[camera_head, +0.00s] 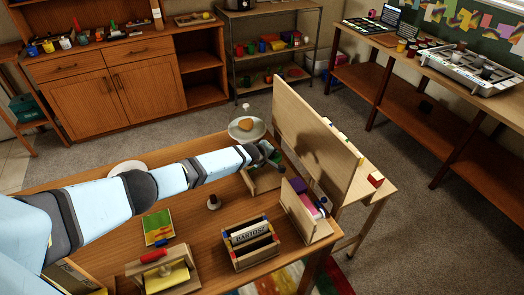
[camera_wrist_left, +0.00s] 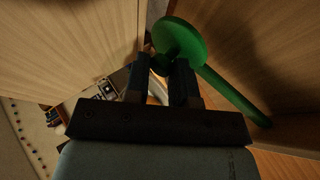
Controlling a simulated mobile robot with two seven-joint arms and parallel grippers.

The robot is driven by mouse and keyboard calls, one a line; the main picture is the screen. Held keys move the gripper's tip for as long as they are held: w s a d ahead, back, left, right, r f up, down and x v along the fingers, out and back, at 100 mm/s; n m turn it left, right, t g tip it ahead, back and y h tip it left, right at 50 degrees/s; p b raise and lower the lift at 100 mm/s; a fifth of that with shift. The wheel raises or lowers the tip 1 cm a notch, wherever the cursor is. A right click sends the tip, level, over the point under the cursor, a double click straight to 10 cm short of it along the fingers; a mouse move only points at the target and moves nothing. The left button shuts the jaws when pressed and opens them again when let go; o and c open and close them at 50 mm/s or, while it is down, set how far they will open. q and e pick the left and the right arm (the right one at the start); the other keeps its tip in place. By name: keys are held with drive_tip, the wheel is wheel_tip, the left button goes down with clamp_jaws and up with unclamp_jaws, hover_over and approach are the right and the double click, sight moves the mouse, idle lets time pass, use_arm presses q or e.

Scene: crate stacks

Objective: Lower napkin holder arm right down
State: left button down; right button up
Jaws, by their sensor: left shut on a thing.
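My left gripper (camera_head: 270,153) reaches across the table to a wooden holder (camera_head: 262,184) close to the tall wooden panel. In the left wrist view, the jaws (camera_wrist_left: 168,76) are shut on a green arm (camera_wrist_left: 232,95) with a round disc end (camera_wrist_left: 180,42). The green rod slopes down to the right between pale wooden walls. The exact contact is hidden by the dark fingers. Most of the holder's inside is hidden in the head view. My right gripper is not in view.
The tall wooden panel (camera_head: 312,125) rises just right of the gripper. A plate (camera_head: 240,135) with bread lies behind it.

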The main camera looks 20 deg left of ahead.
sight(278, 157)
use_arm(q)
drive_tip(key=shift+w+d+f+g+y+b, duration=0.5)
drive_tip(key=shift+w+d+f+g+b, duration=0.15)
drive_tip(key=shift+w+d+g+b, duration=0.2)
drive_tip(key=shift+w+d+f+m+g+y+b, duration=0.15)
drive_tip(key=shift+f+m+g+y+b, duration=0.15)
drive_tip(key=shift+f+g, duration=0.1)
drive_tip(key=shift+w+d+f+m+g+y+b, duration=0.1)
drive_tip(key=shift+f+m+g+y+b, duration=0.1)
drive_tip(key=shift+f+g+b, duration=0.15)
drive_tip(key=shift+f, duration=0.1)
drive_tip(key=c, duration=1.1)
unclamp_jaws()
drive_tip(key=shift+d, duration=0.1)
drive_tip(key=shift+o, duration=0.8)
drive_tip(key=shift+w+f, duration=0.1)
drive_tip(key=shift+f, duration=0.1)
drive_tip(key=shift+s+a+f, duration=0.2)
drive_tip(key=shift+s+f, duration=0.2)
